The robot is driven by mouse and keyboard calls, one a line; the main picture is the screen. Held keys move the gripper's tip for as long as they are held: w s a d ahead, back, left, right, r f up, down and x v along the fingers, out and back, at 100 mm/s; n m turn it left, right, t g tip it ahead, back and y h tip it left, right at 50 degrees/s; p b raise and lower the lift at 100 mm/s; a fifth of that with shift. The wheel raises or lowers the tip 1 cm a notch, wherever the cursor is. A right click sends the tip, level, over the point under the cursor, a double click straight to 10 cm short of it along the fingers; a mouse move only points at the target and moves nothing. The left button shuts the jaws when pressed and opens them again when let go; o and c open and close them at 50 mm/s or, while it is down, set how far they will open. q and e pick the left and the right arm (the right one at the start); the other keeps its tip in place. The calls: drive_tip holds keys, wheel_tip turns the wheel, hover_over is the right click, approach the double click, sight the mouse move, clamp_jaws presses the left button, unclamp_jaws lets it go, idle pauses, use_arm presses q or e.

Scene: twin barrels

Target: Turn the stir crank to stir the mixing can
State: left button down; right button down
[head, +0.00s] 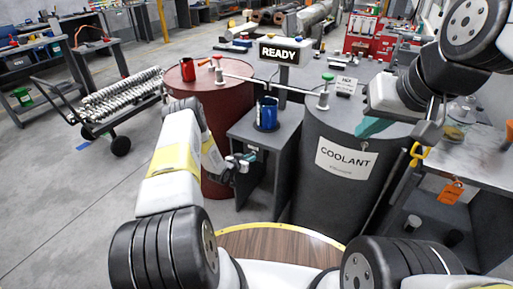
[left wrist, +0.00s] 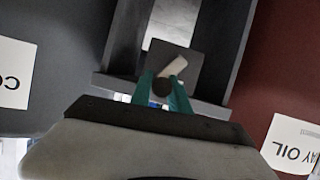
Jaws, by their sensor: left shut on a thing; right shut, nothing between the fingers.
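The blue mixing can (head: 267,113) stands on the grey stand (head: 262,132) between the two barrels. My left gripper (head: 250,158) is low at the front of this stand, below the can. In the left wrist view its teal fingers (left wrist: 163,94) are shut on the dark round knob (left wrist: 162,86) of the stir crank. The pale crank arm (left wrist: 173,67) slants up to the right from the knob, in front of a dark grey block. My right gripper (head: 372,127) is shut and empty at the coolant barrel's upper right; its fingertips are hard to make out.
The grey coolant barrel (head: 337,190) stands right of the stand and the dark red barrel (head: 222,104) left of it. A red can (head: 188,69) sits on the red barrel. A lit READY sign (head: 281,52) rises behind. A metal bench (head: 465,165) is at right.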

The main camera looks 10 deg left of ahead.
use_arm(q)
drive_tip(key=shift+w+a+n+h, duration=0.3)
drive_tip(key=shift+a+n+h, duration=0.55)
drive_tip(key=shift+n, duration=0.55)
drive_tip(key=shift+w+a+n+h, duration=0.25)
drive_tip(key=shift+a+n+h, duration=0.6)
drive_tip(key=shift+n, duration=0.55)
drive_tip(key=shift+w+a+n+h, duration=0.3)
drive_tip(key=shift+a+n+h, duration=0.4)
drive_tip(key=shift+n+h, duration=0.5)
drive_tip(key=shift+n, duration=0.3)
drive_tip(key=c, duration=1.3)
unclamp_jaws()
drive_tip(key=shift+o, duration=0.2)
drive_tip(key=v, duration=0.7)
drive_tip(key=shift+s+a, duration=0.2)
drive_tip(key=shift+s, duration=0.1)
drive_tip(key=shift+r, duration=0.2)
